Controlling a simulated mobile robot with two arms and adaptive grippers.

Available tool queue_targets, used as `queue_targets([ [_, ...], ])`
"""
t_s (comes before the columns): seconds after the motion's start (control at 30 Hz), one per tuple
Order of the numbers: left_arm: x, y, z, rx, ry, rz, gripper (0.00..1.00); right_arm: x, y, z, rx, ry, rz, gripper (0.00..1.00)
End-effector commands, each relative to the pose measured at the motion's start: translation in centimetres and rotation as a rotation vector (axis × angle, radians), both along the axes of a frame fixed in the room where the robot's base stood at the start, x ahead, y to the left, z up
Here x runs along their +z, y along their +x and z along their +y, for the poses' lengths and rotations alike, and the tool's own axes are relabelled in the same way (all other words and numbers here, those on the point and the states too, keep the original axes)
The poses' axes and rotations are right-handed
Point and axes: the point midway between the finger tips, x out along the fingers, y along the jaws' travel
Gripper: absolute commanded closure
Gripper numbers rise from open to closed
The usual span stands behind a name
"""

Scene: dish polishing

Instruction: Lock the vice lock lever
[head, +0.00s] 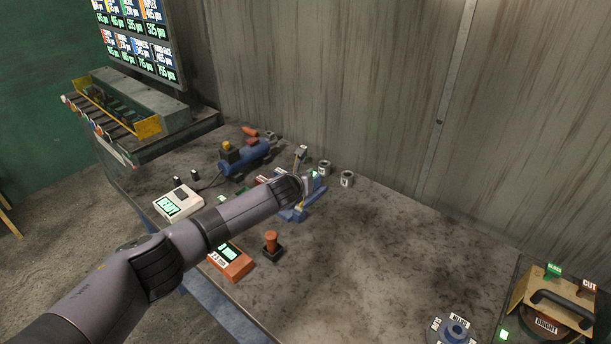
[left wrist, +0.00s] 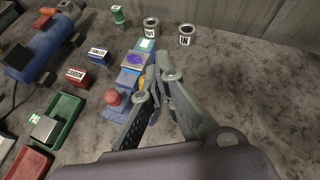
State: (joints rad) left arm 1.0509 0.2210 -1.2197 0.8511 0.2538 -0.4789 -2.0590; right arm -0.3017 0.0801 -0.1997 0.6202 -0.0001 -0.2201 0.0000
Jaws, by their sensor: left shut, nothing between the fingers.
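The blue vice (head: 313,192) stands on the bench in the head view, mostly hidden behind my left forearm and wrist. In the left wrist view the vice (left wrist: 131,77) lies just left of my left gripper, with a purple-blue piece on it and a red ball knob (left wrist: 112,97) at its near end. I take this knob to be on the lock lever; its position is unclear. My left gripper (left wrist: 164,78) is shut and empty, its fingertips beside the vice and partly covering it. Whether they touch it cannot be told. The right gripper is not in view.
Two labelled cups (left wrist: 151,27) stand beyond the vice. Small labelled blocks (left wrist: 76,77), a blue cylindrical machine (head: 243,157) and red and green trays (left wrist: 62,118) lie to the left. An orange knob (head: 271,242) stands nearer.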

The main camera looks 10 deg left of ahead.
Motion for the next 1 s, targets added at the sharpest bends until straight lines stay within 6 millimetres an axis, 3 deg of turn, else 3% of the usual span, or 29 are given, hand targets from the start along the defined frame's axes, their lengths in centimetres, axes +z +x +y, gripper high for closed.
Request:
queue_targets([
  [0.03,0.9,-0.1,0.0,0.001,0.001,0.001,1.0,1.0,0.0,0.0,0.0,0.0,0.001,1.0],
  [0.17,1.4,-0.2,-0.1,0.001,0.001,0.001,1.0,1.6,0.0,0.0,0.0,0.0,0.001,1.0],
  [0.77,1.0,-0.6,-0.5,0.003,-0.014,0.009,1.0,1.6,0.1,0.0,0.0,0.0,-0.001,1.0],
  [0.87,-0.8,-2.4,-1.9,0.022,-0.085,0.057,1.0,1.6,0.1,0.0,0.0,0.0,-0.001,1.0],
  [0.97,-4.0,-6.3,-4.7,0.081,-0.244,0.16,1.0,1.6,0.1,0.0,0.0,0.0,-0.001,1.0],
  [1.0,-5.5,-8.6,-6.0,0.122,-0.335,0.219,1.0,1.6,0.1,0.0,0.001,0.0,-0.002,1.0],
])
